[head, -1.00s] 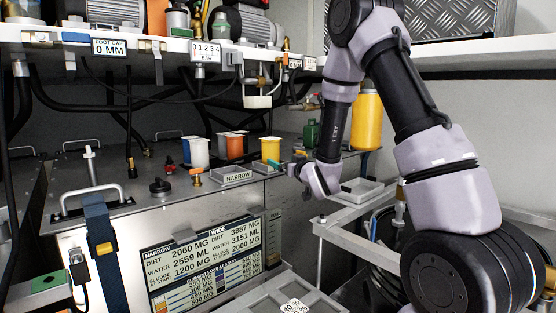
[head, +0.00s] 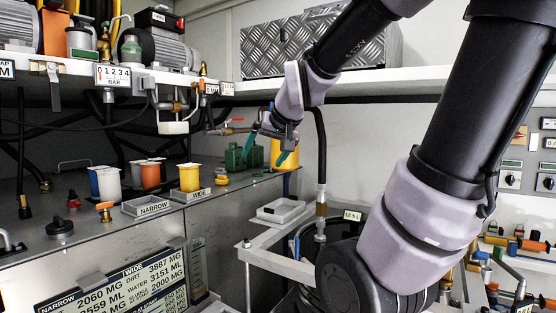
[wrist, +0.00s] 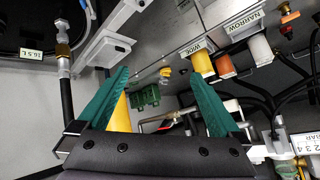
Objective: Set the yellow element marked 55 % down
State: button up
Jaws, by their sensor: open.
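A yellow cup-shaped element (head: 190,178) stands upright on the metal tank top behind the WIDE label; it also shows in the wrist view (wrist: 202,64). A larger yellow cylinder (head: 291,157) stands farther back, partly behind my gripper; part of it shows beside the left finger in the wrist view (wrist: 121,115). I cannot read a 55 % mark on either. My gripper (head: 267,150) has teal fingers, spread apart and empty in the wrist view (wrist: 158,74). It is raised above the tank top, right of the yellow cup and apart from it.
A green block (head: 236,158) and a red-handled valve (head: 228,131) are near my gripper. A white tray (head: 280,211) is at right. A shelf overhangs the tank.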

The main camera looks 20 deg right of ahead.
jog(key=s+a+g, duration=0.1)
jog(key=s+g, duration=0.1)
jog(key=s, duration=0.9)
jog(key=shift+s+r+m+y, duration=0.2)
jog(key=shift+m+y, duration=0.1)
jog(key=shift+y, duration=0.1)
